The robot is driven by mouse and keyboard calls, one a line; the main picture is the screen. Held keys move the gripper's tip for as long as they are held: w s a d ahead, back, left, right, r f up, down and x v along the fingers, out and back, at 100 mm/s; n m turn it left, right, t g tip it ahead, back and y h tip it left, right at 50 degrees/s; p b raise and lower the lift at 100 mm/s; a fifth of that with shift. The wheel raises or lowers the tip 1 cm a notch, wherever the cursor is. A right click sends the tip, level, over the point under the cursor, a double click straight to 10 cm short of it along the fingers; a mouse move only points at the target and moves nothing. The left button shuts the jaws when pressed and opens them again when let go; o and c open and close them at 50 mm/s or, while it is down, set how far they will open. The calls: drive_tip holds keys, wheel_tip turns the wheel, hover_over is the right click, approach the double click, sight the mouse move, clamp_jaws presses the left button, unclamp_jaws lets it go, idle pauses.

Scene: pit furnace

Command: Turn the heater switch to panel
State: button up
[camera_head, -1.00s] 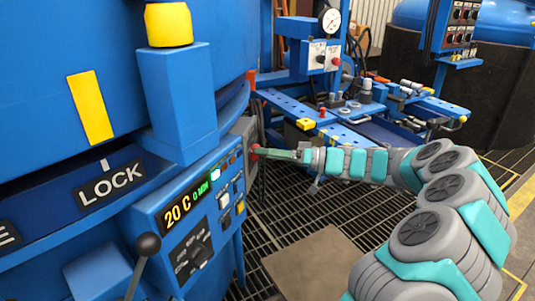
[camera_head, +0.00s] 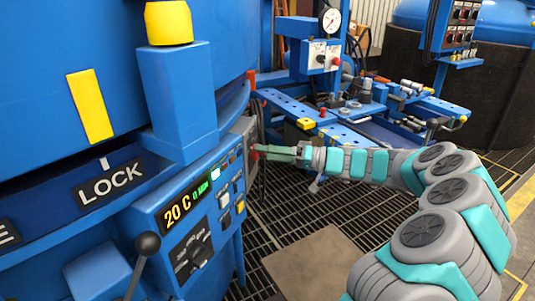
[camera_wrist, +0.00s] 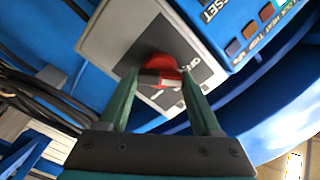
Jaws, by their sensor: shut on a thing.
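The heater switch is a red knob (camera_wrist: 160,70) on the face of a light grey box (camera_wrist: 110,40). My gripper (camera_wrist: 161,88) is shut on the knob. In the head view the grey box (camera_head: 247,130) is mounted at the side of the blue furnace panel. There my gripper (camera_head: 264,151) reaches it from the right, and the red knob (camera_head: 254,153) shows small at its tips. My fingers hide part of the lettering, and I cannot read the switch position.
The blue control panel (camera_head: 145,220) with its display and buttons stands just left of the box. A black-knobbed lever (camera_head: 147,245) sticks up in front. A blue bench (camera_head: 345,135) with tools lies behind my arm. Dark floor grating (camera_head: 300,210) is open below.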

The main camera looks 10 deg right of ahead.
drive_tip(key=shift+m+p, duration=1.15)
drive_tip(key=shift+m, duration=2.55)
drive_tip(key=shift+f, duration=0.1)
drive_tip(key=o, duration=1.4)
drive_tip(key=shift+b+v, duration=0.3)
drive_tip(key=shift+v, duration=3.6)
